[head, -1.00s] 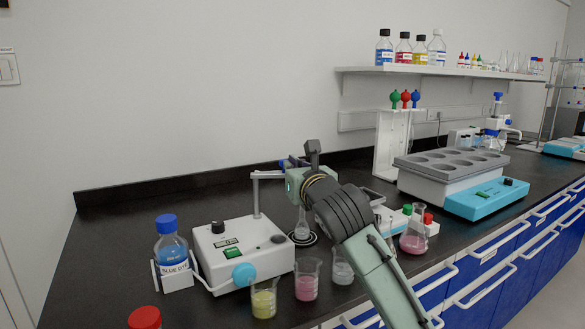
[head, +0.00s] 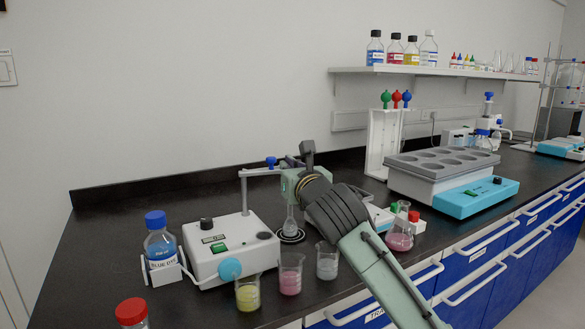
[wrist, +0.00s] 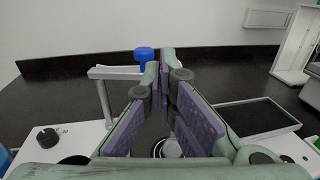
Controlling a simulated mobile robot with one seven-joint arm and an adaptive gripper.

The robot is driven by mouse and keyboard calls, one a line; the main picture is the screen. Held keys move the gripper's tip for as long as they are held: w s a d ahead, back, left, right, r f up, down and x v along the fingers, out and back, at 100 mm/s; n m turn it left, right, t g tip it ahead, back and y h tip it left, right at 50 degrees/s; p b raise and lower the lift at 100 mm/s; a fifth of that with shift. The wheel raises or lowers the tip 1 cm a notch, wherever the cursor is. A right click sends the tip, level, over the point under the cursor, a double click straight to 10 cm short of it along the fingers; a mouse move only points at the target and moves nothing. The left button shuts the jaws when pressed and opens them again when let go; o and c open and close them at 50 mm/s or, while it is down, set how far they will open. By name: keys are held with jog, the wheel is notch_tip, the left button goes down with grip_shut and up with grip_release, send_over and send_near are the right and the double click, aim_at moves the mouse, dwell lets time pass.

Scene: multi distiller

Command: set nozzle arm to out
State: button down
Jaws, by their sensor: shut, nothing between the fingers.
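The nozzle arm (head: 256,172) is a grey bar on a thin post rising from the white dispenser (head: 220,245), with a blue knob (head: 271,161) near its far end. The bar points right, towards my gripper (head: 285,166). In the wrist view the nozzle arm (wrist: 115,72) comes in from the left, and its blue knob (wrist: 144,54) shows just left of my fingertips (wrist: 161,68). My gripper is shut and empty. I cannot tell whether it touches the knob. A flask (head: 290,219) stands on a round plate below my gripper. The nozzle tip is hidden.
Beakers with yellow (head: 247,294), pink (head: 290,277) and clear (head: 327,264) liquid stand in front. A blue dye bottle (head: 161,240) sits left of the dispenser. A pink flask (head: 400,236) and a heating block (head: 445,168) stand to the right. The counter behind the dispenser is clear.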

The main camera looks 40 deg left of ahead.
jog(key=w+d+b+v, duration=0.1)
jog(key=b+v, duration=0.1)
jog(key=v, duration=0.8)
jog(key=shift+w+d, duration=0.15)
jog(key=shift+w, duration=0.1)
